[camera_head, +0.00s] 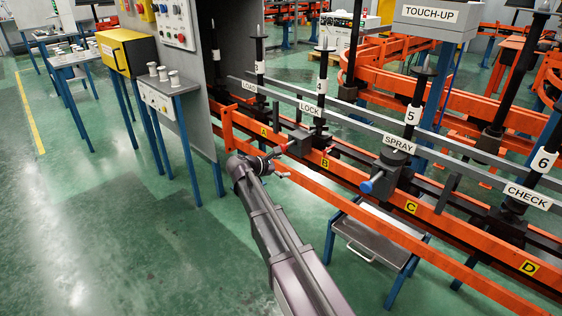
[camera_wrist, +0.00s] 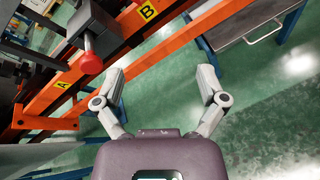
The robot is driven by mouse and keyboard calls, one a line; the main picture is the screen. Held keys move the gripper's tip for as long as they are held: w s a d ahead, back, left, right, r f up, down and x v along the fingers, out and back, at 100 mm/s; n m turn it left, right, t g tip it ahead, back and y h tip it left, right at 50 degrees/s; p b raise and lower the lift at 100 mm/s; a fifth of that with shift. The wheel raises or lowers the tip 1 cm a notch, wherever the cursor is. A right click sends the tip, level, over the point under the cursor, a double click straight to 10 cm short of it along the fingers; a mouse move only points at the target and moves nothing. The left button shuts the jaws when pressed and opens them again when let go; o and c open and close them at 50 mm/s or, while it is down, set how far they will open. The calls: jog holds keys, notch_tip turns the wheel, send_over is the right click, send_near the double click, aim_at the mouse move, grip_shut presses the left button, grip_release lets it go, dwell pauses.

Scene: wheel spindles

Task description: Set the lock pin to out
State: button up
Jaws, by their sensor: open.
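The lock pin shows in the wrist view as a red round knob (camera_wrist: 90,62) on a grey shaft, coming out of a dark block (camera_wrist: 92,28) on the orange rail, left of the B label. In the head view the red knob (camera_head: 283,148) sits below the LOCK sign (camera_head: 310,108), close to my gripper (camera_head: 281,162). My gripper, also in the wrist view (camera_wrist: 162,74), is open with nothing between its fingers. The knob is beyond and left of the left finger, apart from it. I cannot tell how far the pin is drawn out.
Orange rails (camera_head: 450,243) run along the line. A blue knob (camera_head: 367,186) sticks out under the SPRAY sign. A low drawer table (camera_head: 375,240) stands below the rails. A grey panel (camera_head: 235,70) stands to the left. The green floor (camera_head: 110,220) is clear on the left.

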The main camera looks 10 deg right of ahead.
aim_at(282, 148)
jog(key=w+a+f+n+t+h+b, duration=0.2)
jog(key=w+a+f+n+t+b, duration=0.1)
jog(key=w+a+n+b, duration=0.4)
jog(key=shift+w+a+f+t+h+b, duration=0.25)
jog(key=shift+w+a+t+b, duration=0.35)
jog(key=shift+w+a+b, duration=0.35)
jog(key=shift+s+d, duration=0.1)
jog(key=shift+d, duration=0.05)
jog(key=x, duration=1.3)
jog(key=shift+d, duration=0.35)
